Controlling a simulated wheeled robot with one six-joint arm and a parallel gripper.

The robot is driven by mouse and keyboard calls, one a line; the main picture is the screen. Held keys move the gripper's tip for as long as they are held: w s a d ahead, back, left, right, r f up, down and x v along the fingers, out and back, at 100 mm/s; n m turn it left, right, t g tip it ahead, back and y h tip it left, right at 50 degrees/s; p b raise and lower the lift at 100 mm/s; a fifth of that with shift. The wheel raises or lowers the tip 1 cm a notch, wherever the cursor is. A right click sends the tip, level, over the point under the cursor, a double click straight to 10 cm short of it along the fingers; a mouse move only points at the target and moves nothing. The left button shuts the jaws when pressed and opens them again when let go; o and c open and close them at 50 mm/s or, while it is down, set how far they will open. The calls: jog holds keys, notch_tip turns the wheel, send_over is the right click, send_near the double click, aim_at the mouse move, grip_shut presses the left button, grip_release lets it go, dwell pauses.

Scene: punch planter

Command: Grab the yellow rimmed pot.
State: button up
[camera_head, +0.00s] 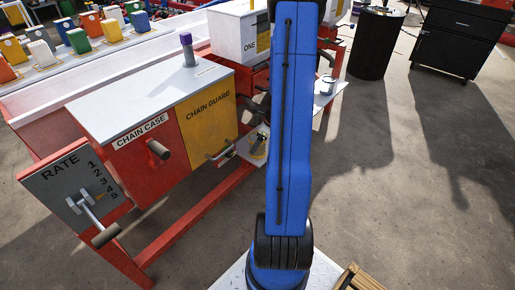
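I cannot pick out the yellow rimmed pot for sure. A small dark thing with some yellow on it (258,146) sits low on a light shelf, just left of my blue arm, which partly hides that area. A small pale pot-like can (327,85) stands on a white ledge right of my arm; its rim colour is too small to tell. My arm rises through the middle of the view and leaves the top edge. My gripper is not in view.
A red machine with a grey-topped chain case (135,95), a yellow chain guard (205,112) and a lever on its rate plate (75,185) stands at left. Coloured containers line the back left. A black drum (376,45) and black cabinet (457,38) stand back right.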

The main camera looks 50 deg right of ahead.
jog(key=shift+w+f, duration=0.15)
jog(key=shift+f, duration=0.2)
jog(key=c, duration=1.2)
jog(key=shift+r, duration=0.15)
